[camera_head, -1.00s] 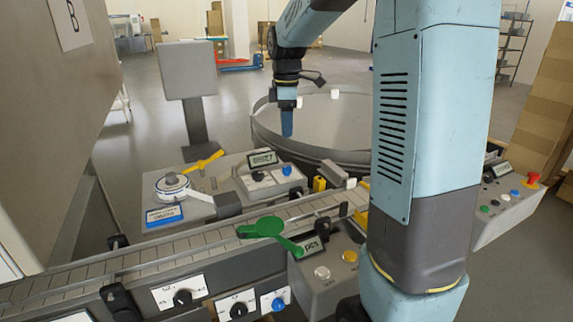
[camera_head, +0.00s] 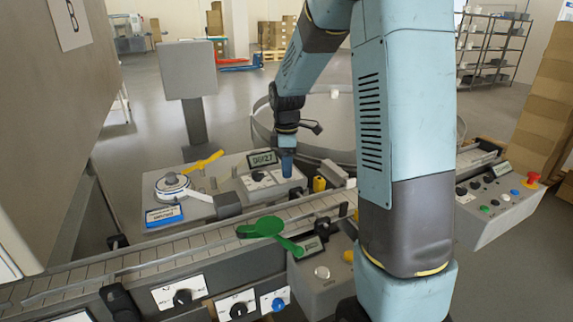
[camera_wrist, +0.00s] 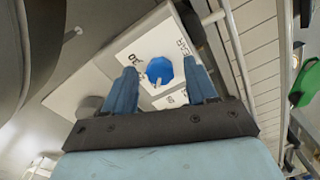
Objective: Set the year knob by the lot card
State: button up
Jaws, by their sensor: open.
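The blue year knob (camera_wrist: 159,70) sits on a white plate lettered "YEAR" in the wrist view. It lies between the tips of my open gripper (camera_wrist: 161,78), with a gap on each side; I cannot tell whether the tips have reached its height. In the head view my gripper (camera_head: 287,165) points down over the right end of the grey control box (camera_head: 250,200) and hides the knob. The box has a small dark display (camera_head: 262,159), whose characters are hard to read. I cannot identify the lot card for certain; a blue-and-white card (camera_head: 163,216) lies at the left.
A yellow lever (camera_head: 203,161) and a white round device (camera_head: 172,184) stand left of the box. Yellow pieces (camera_head: 319,184) stand close to its right. The conveyor (camera_head: 180,250) runs in front, with a green paddle (camera_head: 268,229) over it.

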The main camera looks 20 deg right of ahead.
jog(key=shift+c, duration=0.3)
jog(key=c, duration=1)
jog(key=shift+m, duration=0.4)
jog(key=m, duration=0.3)
jog(key=shift+m, duration=0.3)
jog(key=m, duration=0.4)
jog(key=shift+m, duration=0.3)
jog(key=m, duration=0.4)
jog(key=shift+w+r+m, duration=0.1)
jog(key=shift+m, duration=2.4)
